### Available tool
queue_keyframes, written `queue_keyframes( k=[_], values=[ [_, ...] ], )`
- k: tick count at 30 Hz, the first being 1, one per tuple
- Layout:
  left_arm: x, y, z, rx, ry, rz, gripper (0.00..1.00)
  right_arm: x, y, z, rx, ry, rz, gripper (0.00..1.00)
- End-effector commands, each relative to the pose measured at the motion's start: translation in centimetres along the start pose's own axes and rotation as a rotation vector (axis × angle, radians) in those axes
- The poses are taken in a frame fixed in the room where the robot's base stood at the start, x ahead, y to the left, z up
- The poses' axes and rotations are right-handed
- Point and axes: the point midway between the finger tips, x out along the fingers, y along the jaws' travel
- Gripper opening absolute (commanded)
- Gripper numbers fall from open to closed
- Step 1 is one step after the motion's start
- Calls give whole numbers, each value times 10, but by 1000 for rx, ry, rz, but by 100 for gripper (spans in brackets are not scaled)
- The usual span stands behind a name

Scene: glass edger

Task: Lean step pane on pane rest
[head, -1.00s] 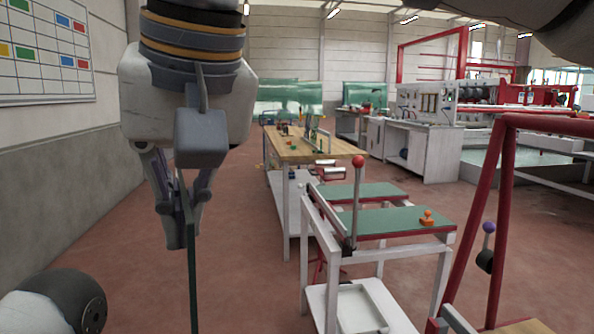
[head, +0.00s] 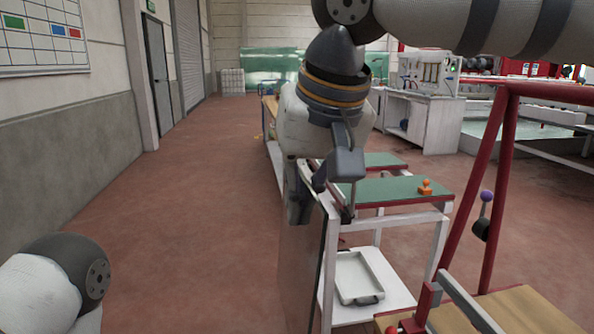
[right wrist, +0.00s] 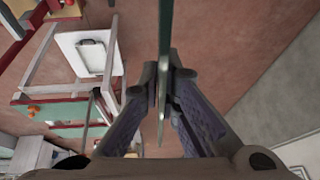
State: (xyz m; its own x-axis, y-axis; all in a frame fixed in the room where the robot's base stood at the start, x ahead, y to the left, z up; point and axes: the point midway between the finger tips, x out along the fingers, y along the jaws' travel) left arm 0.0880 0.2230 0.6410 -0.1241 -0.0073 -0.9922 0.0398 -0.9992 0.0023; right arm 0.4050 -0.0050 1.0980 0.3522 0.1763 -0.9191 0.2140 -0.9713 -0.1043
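My right gripper (head: 298,208) is shut on the upper part of the step pane (head: 300,270), a thin, see-through sheet with a dark green edge. The pane hangs upright below the gripper, left of the white cart in the picture; whether it touches the cart I cannot tell. The right wrist view shows the pane (right wrist: 165,40) nearly edge-on between the fingers (right wrist: 166,88). A red frame (head: 490,165) with a wooden base (head: 520,308) stands at the right; I cannot tell whether it is the pane rest. My left gripper is out of view.
The white cart (head: 329,265) has green top pads (head: 385,190), an orange knob (head: 425,187) and a white tray (head: 357,277) on its lower shelf. A purple-knobbed lever (head: 486,198) is by the red frame. The floor at left (head: 190,220) is clear.

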Motion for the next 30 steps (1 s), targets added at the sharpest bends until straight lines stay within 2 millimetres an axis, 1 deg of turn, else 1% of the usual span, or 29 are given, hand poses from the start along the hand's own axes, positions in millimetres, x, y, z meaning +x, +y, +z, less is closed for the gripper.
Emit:
queue_keyframes(
  k=[1, 3, 5, 8, 11, 14, 15, 19, 21, 24, 27, 30],
  values=[
    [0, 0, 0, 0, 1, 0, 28, 6, 15, 0, 19, 4, 6, 0],
    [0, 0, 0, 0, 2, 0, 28, 17, 35, 3, 41, 6, 16, 0],
    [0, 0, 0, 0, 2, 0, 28, 27, 53, 7, 62, 9, 24, 0],
    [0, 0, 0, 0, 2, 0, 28, 44, 81, 18, 89, 11, 36, 0],
    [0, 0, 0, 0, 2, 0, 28, 61, 107, 32, 112, 14, 45, 0],
    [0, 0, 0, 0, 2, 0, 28, 78, 130, 52, 130, 17, 52, 0],
    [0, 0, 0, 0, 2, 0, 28, 85, 139, 61, 137, 16, 55, 0],
    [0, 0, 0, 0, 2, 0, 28, 105, 159, 94, 149, 17, 60, 0],
    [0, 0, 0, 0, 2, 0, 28, 114, 166, 110, 153, 19, 61, 0],
    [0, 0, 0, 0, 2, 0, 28, 122, 172, 129, 157, 20, 63, 0],
    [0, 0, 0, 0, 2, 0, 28, 127, 174, 142, 158, 22, 65, 0],
    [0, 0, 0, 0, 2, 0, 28, 129, 174, 147, 156, 25, 66, 0]
  ],
)
